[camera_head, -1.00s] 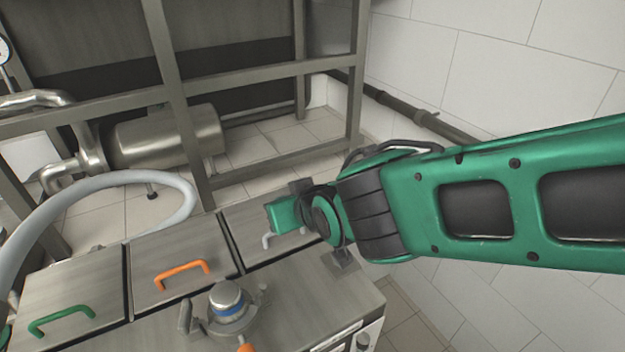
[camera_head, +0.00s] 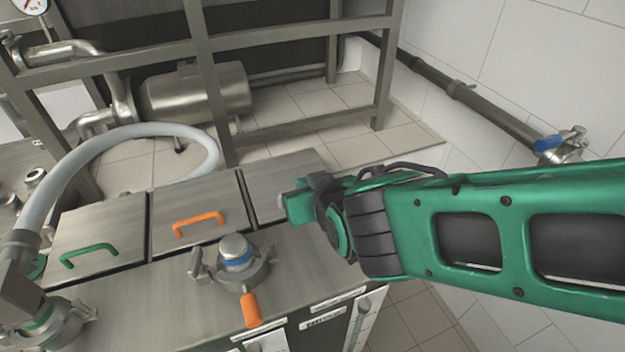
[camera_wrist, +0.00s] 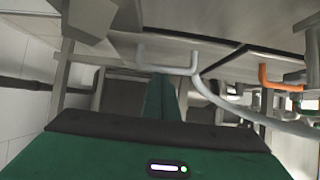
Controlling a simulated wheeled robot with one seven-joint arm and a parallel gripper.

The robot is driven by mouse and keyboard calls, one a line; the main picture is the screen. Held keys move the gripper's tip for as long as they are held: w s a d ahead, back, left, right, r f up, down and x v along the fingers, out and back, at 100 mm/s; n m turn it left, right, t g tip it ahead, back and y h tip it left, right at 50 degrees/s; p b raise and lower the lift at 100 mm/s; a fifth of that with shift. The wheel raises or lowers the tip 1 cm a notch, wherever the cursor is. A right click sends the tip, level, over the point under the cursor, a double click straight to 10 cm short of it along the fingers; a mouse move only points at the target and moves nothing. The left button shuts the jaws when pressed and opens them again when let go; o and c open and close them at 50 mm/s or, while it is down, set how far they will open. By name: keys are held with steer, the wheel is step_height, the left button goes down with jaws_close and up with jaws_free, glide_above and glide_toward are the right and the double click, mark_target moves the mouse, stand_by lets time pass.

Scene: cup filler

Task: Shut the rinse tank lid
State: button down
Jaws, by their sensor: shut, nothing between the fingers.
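Three flat steel lids lie in a row on the steel cabinet, all looking closed and level. One has a green handle (camera_head: 88,252) and the middle one an orange handle (camera_head: 198,222). The right-hand lid (camera_head: 275,180) is partly covered by my gripper (camera_head: 290,203). Which lid is the rinse tank's cannot be told, as the labels are unreadable. In the wrist view, my shut gripper (camera_wrist: 160,97) is just by a grey handle (camera_wrist: 167,68), with no clear hold on it; the orange handle also shows there (camera_wrist: 278,80).
A clamped fitting (camera_head: 236,255) with an orange lever (camera_head: 250,309) rises from the cabinet in front of the lids. A grey hose (camera_head: 75,150) arches at the left. A steel frame (camera_head: 215,85) stands behind. A pipe with a blue-handled valve (camera_head: 560,142) runs along the right wall.

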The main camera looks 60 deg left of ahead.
steer(key=shift+h, duration=0.5)
steer(key=f, duration=0.1)
steer(key=d+f, duration=0.1)
steer(key=f, duration=0.1)
steer(key=shift+s+d+f, duration=0.15)
steer(key=shift+d+f, duration=0.15)
steer(key=shift+f, duration=0.1)
step_height(320, 180, up, 7)
steer(key=y, duration=0.1)
steer(key=d+f, duration=0.1)
steer(key=d, duration=0.1)
steer(key=d+f, duration=0.2)
steer(key=d, duration=0.1)
steer(key=d+f, duration=0.1)
steer(key=d, duration=0.1)
steer(key=shift+s+d+f, duration=0.25)
steer(key=shift+s+d, duration=0.1)
steer(key=shift+d, duration=0.05)
